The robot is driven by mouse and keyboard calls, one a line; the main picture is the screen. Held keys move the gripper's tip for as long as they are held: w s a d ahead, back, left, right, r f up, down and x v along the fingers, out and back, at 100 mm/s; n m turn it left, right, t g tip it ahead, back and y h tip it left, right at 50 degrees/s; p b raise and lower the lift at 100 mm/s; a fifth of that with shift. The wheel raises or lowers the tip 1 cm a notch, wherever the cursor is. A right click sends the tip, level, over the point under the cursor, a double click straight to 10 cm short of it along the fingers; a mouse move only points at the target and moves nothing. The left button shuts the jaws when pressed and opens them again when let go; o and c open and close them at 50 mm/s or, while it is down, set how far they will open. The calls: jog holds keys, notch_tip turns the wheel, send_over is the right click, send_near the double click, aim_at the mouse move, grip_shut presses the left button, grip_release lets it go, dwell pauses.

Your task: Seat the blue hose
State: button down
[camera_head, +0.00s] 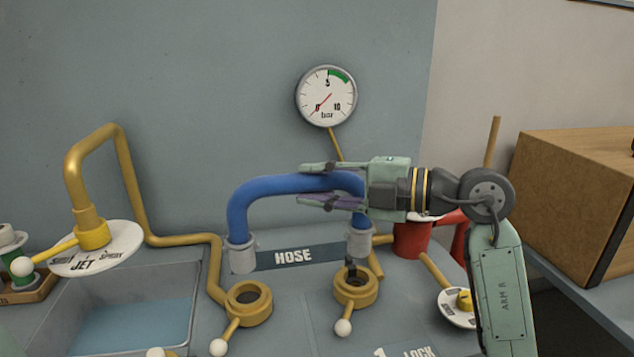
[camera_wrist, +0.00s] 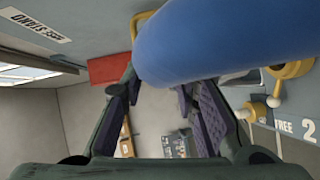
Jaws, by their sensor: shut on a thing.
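The blue hose (camera_head: 285,184) is an upside-down U with a grey cuff on each end, the left cuff (camera_head: 242,254) and the right cuff (camera_head: 360,243). My gripper (camera_head: 318,184) comes from the right and is shut on the hose's top stretch near its right bend. In the wrist view the hose (camera_wrist: 215,40) lies across the fingers. Two brass sockets with white-knobbed levers, the left socket (camera_head: 249,302) and the right socket (camera_head: 355,287), show below the cuffs. Both cuffs appear apart from the sockets; a dark piece shows at the right socket's mouth.
A pressure gauge (camera_head: 326,96) is on the wall, its needle near 0. A yellow pipe (camera_head: 128,180) and JET dial (camera_head: 97,250) stand left above a basin (camera_head: 130,318). A red can (camera_head: 411,240) is behind my arm. A brown box (camera_head: 570,195) stands right.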

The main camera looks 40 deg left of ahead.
jog(key=shift+f+b, duration=1.85)
jog(key=shift+f, duration=0.85)
jog(key=shift+f+b, duration=1.15)
jog(key=shift+f, duration=0.3)
jog(key=c, duration=1.2)
grip_release()
jog(key=v, duration=1.2)
jog(key=shift+r, duration=0.1)
jog(key=shift+w+d, duration=0.1)
